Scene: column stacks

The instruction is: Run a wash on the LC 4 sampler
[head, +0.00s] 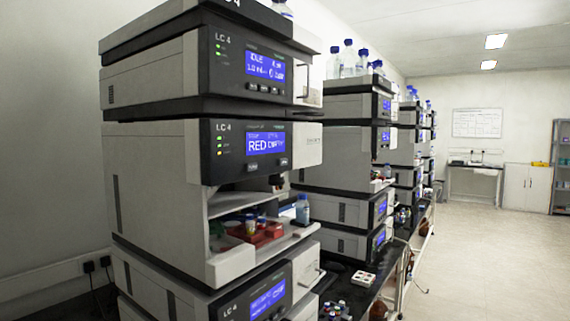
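The LC 4 stack of grey and black modules stands close on the left. The middle module, which looks like the sampler (150,190), is labelled LC 4 and has a lit blue screen (264,143) with large text I cannot read surely. Two small buttons (252,168) sit below the screen, and small indicator lights (219,146) show to its left. Below them is an open bay with a red tray (258,236) and capped vials. A blue-capped bottle (302,209) stands at the bay's right. Neither of my grippers is in view.
Above is a module (155,78) with a blue screen reading IDLE; another module (170,285) sits below. More stacks (345,150) line the dark bench behind. A white vial rack (363,279) lies on the bench. The floor (490,260) at right is clear.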

